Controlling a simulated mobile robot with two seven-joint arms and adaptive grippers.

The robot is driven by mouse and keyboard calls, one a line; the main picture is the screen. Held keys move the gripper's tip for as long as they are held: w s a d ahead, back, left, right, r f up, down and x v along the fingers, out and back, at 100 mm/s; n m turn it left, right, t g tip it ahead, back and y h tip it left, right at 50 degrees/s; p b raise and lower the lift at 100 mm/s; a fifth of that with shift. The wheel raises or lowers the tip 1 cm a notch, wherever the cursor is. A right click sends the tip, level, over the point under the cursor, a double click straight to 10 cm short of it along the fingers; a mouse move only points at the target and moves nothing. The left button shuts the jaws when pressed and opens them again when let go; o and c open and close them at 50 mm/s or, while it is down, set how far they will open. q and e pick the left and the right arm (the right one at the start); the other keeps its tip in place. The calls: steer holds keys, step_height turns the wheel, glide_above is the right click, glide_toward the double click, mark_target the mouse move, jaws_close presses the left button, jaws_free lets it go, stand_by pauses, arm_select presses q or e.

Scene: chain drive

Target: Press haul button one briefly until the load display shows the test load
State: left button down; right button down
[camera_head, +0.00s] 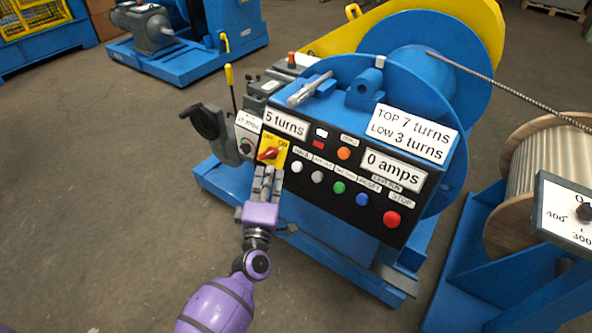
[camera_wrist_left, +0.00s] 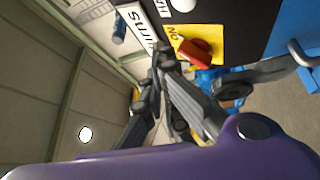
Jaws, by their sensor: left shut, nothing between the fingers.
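The black control panel (camera_head: 310,188) faces me on the blue winch. Its white button (camera_head: 297,166) has a small label above it; in the left wrist view a label starting "HA" sits beside the white button (camera_wrist_left: 183,5). Grey (camera_head: 317,176), green (camera_head: 338,187), blue (camera_head: 362,199) and red STOP (camera_head: 392,218) buttons follow rightward. One display (camera_head: 394,166) reads "0 amps"; another (camera_head: 286,124) reads "5 turns". My purple left gripper (camera_head: 266,172) is shut and empty, just below the red rotary switch (camera_head: 268,153) and left of the white button. Contact cannot be told.
A sign (camera_head: 413,129) reads "TOP 7 turns, LOW 3 turns". An orange lamp (camera_head: 344,153) sits above the buttons. A dial (camera_head: 570,212) with 300 and 400 marks is at right. Floor at left is clear.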

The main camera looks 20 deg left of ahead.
mark_target(297, 167)
arm_select(q)
steer(key=w, duration=0.1)
steer(key=w+d+f+b, duration=0.1)
steer(key=w+f+b, duration=0.1)
steer(key=w, duration=0.1)
steer(key=shift+w+d+f, duration=0.1)
steer(key=shift+d+f, duration=0.05)
steer(key=shift+d, duration=0.1)
stand_by(0.7)
steer(key=shift+b, duration=0.3)
steer(key=shift+w, duration=0.1)
steer(key=shift+w+d+f, duration=0.15)
steer(key=shift+w+f, duration=0.05)
steer(key=shift+w, duration=0.05)
stand_by(0.3)
